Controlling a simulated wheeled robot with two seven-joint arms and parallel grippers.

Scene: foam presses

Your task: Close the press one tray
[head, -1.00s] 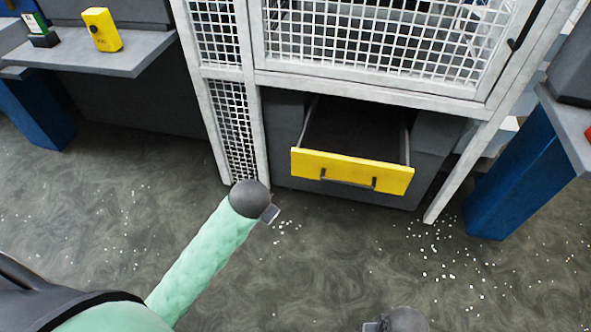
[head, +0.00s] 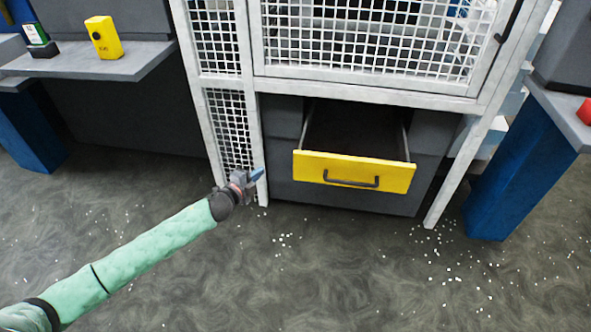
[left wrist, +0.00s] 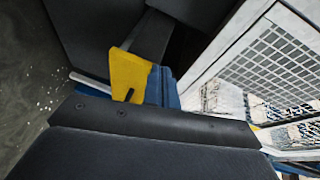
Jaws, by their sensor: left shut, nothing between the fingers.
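The press tray is a drawer with a yellow front (head: 353,171) and a dark bar handle (head: 351,181). It stands pulled out below the white mesh cage in the head view. The yellow front also shows in the left wrist view (left wrist: 128,75), beyond my gripper. My left gripper (head: 259,174) is shut and empty. In the head view it is left of the tray front, by the cage's lower post, apart from the yellow panel. My right gripper is not in view.
The white mesh cage (head: 372,83) rises above the tray, with posts on both sides. A grey shelf (head: 95,62) at left holds a yellow device (head: 103,37). A blue leg (head: 510,185) stands at right. White bits lie on open floor.

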